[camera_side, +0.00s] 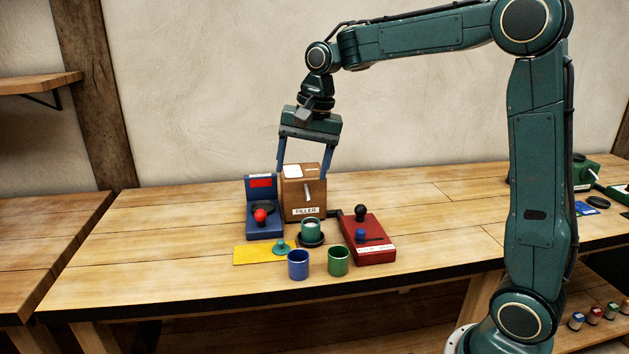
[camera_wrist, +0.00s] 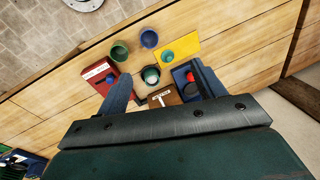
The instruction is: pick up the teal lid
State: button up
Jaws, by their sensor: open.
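The teal lid (camera_side: 281,246) is small and round with a knob. It lies on a yellow mat (camera_side: 247,255) near the front of the bench. In the wrist view the lid (camera_wrist: 168,55) shows on the yellow mat, beyond my fingertips. My gripper (camera_side: 302,172) is open and empty, with its two blue fingers apart. It hangs above and around the level of the wooden filler box (camera_side: 312,197), behind the lid and higher than it. In the wrist view the fingers (camera_wrist: 158,82) spread either side of the box and a teal cup.
A teal cup (camera_side: 311,230) with pale contents stands on a dark round base before the box. A blue cup (camera_side: 298,265) and a green cup (camera_side: 338,261) stand in front. A blue device (camera_side: 262,222) and a red device (camera_side: 368,243) flank them. The bench's left side is clear.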

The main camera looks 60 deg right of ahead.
jog(key=w+d+f+m+g, duration=0.2)
jog(key=w+d+f+m, duration=0.5)
jog(key=w+f, duration=0.5)
jog(key=shift+d+f+y, duration=0.4)
jog(key=shift+f, duration=0.2)
send_over(281, 240)
jog(key=shift+d+f, duration=0.2)
jog(key=shift+f, duration=1.95)
jog(key=shift+d+f, duration=0.15)
jog(key=shift+f, duration=1.95)
jog(key=shift+a+f, duration=0.2)
jog(key=shift+f, duration=1.1)
jog(key=shift+a+f, duration=0.15)
jog(key=shift+f, duration=1.1)
jog(key=c, duration=1.1)
